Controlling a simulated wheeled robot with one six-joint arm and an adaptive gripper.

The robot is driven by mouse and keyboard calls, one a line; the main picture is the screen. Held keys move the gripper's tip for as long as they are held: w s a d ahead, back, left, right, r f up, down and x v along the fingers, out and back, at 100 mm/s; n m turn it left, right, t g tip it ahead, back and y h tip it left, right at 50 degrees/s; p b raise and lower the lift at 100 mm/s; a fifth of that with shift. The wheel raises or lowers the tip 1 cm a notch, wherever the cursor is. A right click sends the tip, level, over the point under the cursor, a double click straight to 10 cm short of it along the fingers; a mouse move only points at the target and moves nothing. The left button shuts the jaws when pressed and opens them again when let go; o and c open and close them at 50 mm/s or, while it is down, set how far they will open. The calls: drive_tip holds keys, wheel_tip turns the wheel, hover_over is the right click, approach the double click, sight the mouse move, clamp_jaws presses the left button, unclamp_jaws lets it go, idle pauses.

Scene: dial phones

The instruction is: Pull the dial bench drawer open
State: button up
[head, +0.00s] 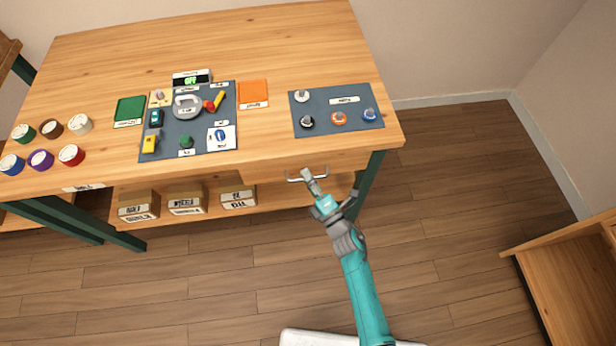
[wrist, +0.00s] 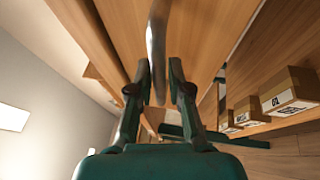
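The dial bench (head: 290,50) is a wooden table with dark green legs. Its drawer (head: 262,171) is a wooden front below the top's front edge on the right. I see no clear gap that shows it open. The drawer's handle (head: 292,179) is a grey metal bar. My gripper (head: 308,176) is at the handle. In the wrist view the handle (wrist: 157,40) runs between the two fingers of my gripper (wrist: 160,75). The fingers are close on both sides of it; I cannot tell whether they press on it.
A lower shelf (head: 270,199) holds labelled boxes (head: 187,203) left of my gripper. The bench top carries a grey mat (head: 338,122) with small knobs, another mat with parts, and several coloured pots. A wooden unit (head: 570,275) stands at lower right. The floor (head: 200,290) before the bench is clear.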

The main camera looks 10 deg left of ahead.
clamp_jaws()
drive_tip(key=s+d, duration=0.3)
drive_tip(key=s, duration=0.9)
drive_tip(key=s+d, duration=0.4)
drive_tip(key=s, duration=0.9)
drive_tip(key=shift+s+d, duration=0.2)
drive_tip(key=shift+s, duration=0.1)
drive_tip(key=shift+o, duration=1.4)
unclamp_jaws()
